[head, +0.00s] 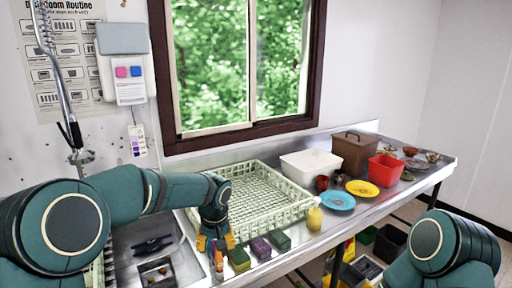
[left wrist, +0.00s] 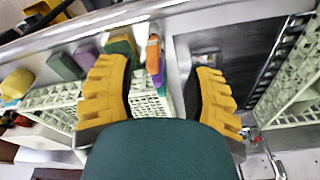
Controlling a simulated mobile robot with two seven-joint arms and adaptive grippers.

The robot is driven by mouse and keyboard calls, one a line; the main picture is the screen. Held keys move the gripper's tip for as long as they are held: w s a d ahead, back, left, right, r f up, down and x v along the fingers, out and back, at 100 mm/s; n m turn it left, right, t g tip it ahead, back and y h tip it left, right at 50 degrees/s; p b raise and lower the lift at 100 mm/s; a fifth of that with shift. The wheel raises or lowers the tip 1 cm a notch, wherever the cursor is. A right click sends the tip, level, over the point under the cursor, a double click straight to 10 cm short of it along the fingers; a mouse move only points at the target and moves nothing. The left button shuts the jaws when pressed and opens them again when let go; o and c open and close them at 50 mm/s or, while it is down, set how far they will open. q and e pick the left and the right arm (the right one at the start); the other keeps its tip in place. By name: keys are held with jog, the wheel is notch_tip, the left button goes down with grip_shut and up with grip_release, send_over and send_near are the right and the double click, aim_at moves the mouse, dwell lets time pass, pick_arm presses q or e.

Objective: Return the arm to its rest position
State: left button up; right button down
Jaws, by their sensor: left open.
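My left arm reaches in from the left in the head view. Its teal gripper with yellow fingers (head: 216,243) points down at the front left corner of the pale green dish rack (head: 297,211). In the left wrist view the yellow fingers (left wrist: 158,92) are spread wide with nothing gripped. A small orange bottle (head: 219,264) stands close by the fingertips; it also shows beyond the fingers in the left wrist view (left wrist: 153,54). My right arm shows at the lower right of the head view, but its gripper is out of frame.
A sink basin (head: 181,262) lies left of the gripper. A white tub (head: 310,163), red bin (head: 385,170) and plates (head: 338,201) stand to the right.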

pick_arm(q)
jog(key=s+d+f+m+g+h, duration=0.1)
jog(key=s+d+f+h, duration=0.1)
jog(key=s+f, duration=0.6)
jog(key=s+d+f+h, duration=0.15)
jog(key=s+f, duration=0.25)
jog(key=f, duration=0.8)
jog(key=s+a+f, duration=0.1)
jog(key=s+f, duration=0.3)
jog(key=s, duration=0.3)
jog(key=s+a+f+n+t, duration=0.1)
jog(key=s+f, duration=0.3)
jog(key=s, duration=0.3)
jog(key=shift+s+a+h+b, duration=0.2)
jog(key=shift+s+h+b, duration=0.05)
jog(key=shift+h+b, duration=0.2)
jog(key=shift+a, duration=0.1)
